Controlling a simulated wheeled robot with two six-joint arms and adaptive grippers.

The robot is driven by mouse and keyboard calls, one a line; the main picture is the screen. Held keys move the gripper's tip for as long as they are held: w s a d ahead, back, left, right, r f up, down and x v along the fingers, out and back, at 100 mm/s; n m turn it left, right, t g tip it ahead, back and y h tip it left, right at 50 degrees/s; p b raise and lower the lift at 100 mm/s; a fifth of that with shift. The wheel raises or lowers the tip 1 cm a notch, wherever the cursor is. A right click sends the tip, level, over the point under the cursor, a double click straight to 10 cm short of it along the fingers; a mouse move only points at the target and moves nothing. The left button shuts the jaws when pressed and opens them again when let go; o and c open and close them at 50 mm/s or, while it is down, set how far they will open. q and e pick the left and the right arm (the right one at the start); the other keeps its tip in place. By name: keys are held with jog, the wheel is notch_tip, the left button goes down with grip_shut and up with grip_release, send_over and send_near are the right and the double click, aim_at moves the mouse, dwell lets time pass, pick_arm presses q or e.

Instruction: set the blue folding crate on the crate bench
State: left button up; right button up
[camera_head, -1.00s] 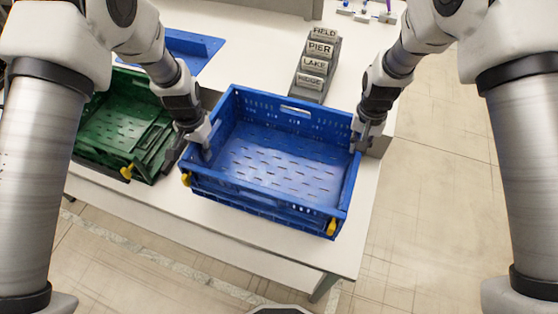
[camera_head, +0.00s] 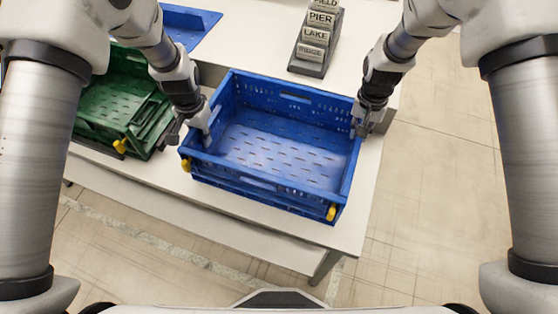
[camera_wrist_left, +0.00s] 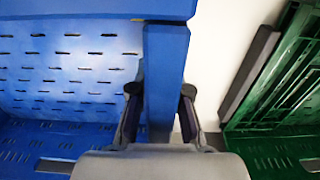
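The blue folding crate (camera_head: 262,192) is unfolded, upright and empty, over the front right part of a white table (camera_head: 235,233). I cannot tell if its underside touches the table. My left gripper (camera_head: 203,128) is on its left wall. In the left wrist view the fingers (camera_wrist_left: 160,105) sit on either side of that blue wall (camera_wrist_left: 165,60), closed around it. My right gripper (camera_head: 361,122) is at the crate's right wall, with its fingers straddling the rim. Yellow latches show on the crate's front corners.
A green crate (camera_head: 105,118) stands just left of the blue one, with a narrow gap. Behind are a blue flat piece (camera_head: 190,28) and a grey rack of name plates (camera_head: 309,66) reading PIER and LAKE. Open floor (camera_head: 450,190) lies right of the table.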

pick_arm(q)
jog(key=o, duration=0.4)
pick_arm(e)
jog(key=o, duration=0.4)
pick_arm(q)
jog(key=shift+r, duration=0.1)
notch_tip(320, 180, up, 12)
jog(key=shift+s+f, duration=0.1)
jog(key=shift+f, duration=0.05)
pick_arm(e)
jog(key=shift+s+r, duration=0.1)
jog(key=shift+r, duration=0.15)
notch_tip(320, 180, up, 12)
jog(key=shift+f, duration=0.15)
